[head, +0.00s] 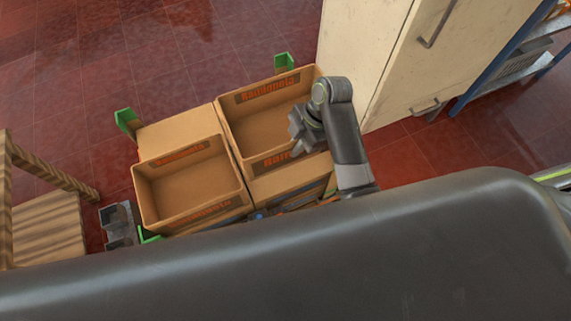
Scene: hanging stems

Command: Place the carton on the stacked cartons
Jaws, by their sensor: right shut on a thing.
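An open tan carton (232,112) with orange-red lettering is at the right of the group. My right gripper (299,136) reaches over its right side and is shut on this carton; the exact contact at the wall is partly hidden by the gripper. Below its near side shows a face of the stacked cartons (290,183). Whether the held carton touches them I cannot tell. Another open, empty carton (188,181) stands to the left, with a tan surface (175,133) behind it. My left gripper is not in view.
Green corner pieces (127,121) stand around the cartons. A cream cabinet (385,60) is close on the right, with a blue-framed rack beyond. A wooden frame (45,225) and grey blocks (119,223) are at the left. The red tiled floor (150,50) behind is clear.

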